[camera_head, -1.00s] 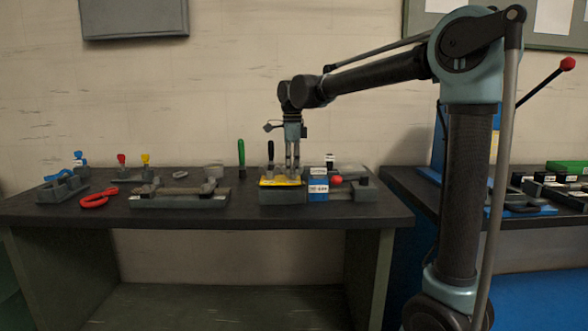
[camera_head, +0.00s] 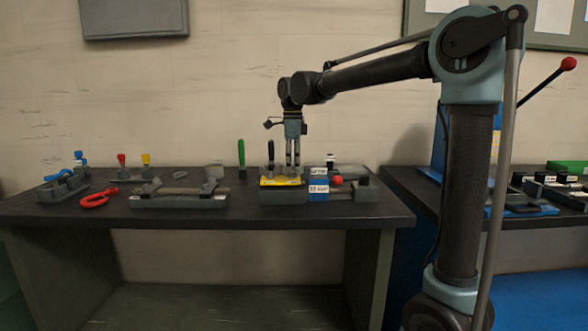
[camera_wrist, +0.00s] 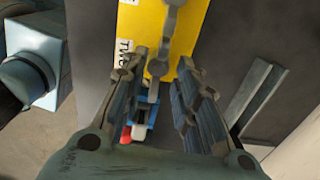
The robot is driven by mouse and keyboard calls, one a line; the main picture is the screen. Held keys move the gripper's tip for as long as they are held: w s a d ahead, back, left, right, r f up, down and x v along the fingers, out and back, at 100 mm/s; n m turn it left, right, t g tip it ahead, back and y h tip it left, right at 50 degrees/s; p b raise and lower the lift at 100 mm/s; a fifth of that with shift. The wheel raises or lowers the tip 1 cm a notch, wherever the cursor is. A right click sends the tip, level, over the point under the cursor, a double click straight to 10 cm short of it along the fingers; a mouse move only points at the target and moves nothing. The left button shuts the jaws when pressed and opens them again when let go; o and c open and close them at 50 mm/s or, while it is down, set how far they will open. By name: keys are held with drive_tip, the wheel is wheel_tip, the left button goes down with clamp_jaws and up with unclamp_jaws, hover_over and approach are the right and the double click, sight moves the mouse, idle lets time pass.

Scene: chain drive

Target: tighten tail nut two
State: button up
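My gripper (camera_head: 293,164) points down over the yellow plate (camera_head: 282,181) on the grey fixture (camera_head: 283,196), on the dark bench. In the wrist view the yellow plate (camera_wrist: 148,18) bears a white label (camera_wrist: 125,47) reading TWO. A narrow grey part with rounded ends (camera_wrist: 178,28) runs over the plate toward the space between my fingers. My gripper's fingers (camera_wrist: 162,66) are apart on either side of its lower end, with gaps, so they look open. I cannot make out tail nut two for certain; it may be hidden by this part or the fingers.
A blue block with white readouts (camera_head: 318,190) and a red knob (camera_head: 337,181) stand right of the plate. A black-handled tool (camera_head: 270,151) and a green-handled one (camera_head: 241,153) stand upright behind. A grey fixture (camera_head: 180,201) and red tool (camera_head: 98,199) lie left.

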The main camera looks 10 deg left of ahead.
wheel_tip(320, 180, up, 11)
idle(0.4)
drive_tip(key=shift+w, duration=0.1)
drive_tip(key=s+d+f+n, duration=0.3)
drive_tip(key=d+f, duration=0.1)
drive_tip(key=d, duration=0.5)
drive_tip(key=s+d+f+n+t, duration=0.1)
drive_tip(key=s+d+f+n, duration=0.1)
drive_tip(key=d+f, duration=0.5)
drive_tip(key=s+d+f+n, duration=0.2)
drive_tip(key=s+d+n, duration=0.1)
drive_tip(key=d, duration=0.9)
drive_tip(key=s+d+f+n, duration=0.2)
drive_tip(key=s+d+f, duration=0.2)
drive_tip(key=f, duration=0.3)
drive_tip(key=s+d+f+n, duration=0.3)
drive_tip(key=s+f, duration=0.3)
drive_tip(key=f, duration=0.2)
drive_tip(key=s+d+f+n+t, duration=0.1)
drive_tip(key=s+d+f+n, duration=0.1)
drive_tip(key=s+d+f, duration=0.3)
wheel_tip(320, 180, down, 2)
drive_tip(key=shift+d+f+n, duration=0.2)
drive_tip(key=shift+d+n, duration=0.1)
drive_tip(key=shift+d, duration=0.1)
